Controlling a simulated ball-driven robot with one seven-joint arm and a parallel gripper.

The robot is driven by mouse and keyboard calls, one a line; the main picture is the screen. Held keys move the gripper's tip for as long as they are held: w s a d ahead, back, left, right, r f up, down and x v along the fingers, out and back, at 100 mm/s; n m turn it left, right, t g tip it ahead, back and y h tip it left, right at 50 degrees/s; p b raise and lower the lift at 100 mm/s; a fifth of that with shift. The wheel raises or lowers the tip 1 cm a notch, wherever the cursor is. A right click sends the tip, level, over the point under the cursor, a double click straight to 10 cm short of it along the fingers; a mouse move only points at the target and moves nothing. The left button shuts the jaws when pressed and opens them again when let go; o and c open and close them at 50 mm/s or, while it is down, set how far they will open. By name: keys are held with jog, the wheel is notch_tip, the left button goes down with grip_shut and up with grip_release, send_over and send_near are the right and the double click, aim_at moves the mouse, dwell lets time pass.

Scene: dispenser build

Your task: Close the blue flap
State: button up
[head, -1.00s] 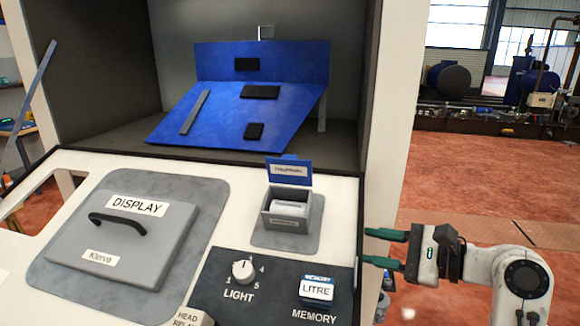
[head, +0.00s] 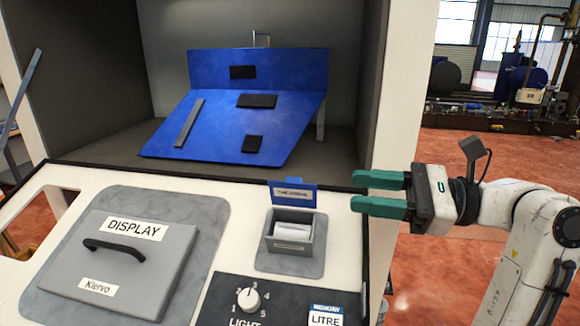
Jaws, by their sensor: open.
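The blue flap (head: 292,193) stands raised at the back edge of a small grey box (head: 290,232), with a label on its face. The box is open at the top, and a white item shows inside it. My gripper (head: 353,193) is to the right of the flap, at about its height in the picture. Its two green fingers point left and are spread apart with nothing between them. A gap shows between the fingertips and the flap.
A grey DISPLAY lid (head: 122,247) with a black handle lies at left. A LIGHT knob (head: 248,299) and a LITRE button (head: 325,318) are in front of the box. A blue folded panel (head: 215,125) stands in the recess behind. A white post rises behind my gripper.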

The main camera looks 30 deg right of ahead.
aim_at(293, 180)
jog(key=x, duration=0.4)
jog(key=p+x, duration=0.1)
jog(key=x, duration=0.2)
jog(key=r+p+x, duration=0.1)
jog(key=x, duration=0.3)
jog(key=shift+s+a, duration=0.15)
jog(key=shift+a, duration=0.35)
jog(key=shift+c, duration=0.2)
grip_shut()
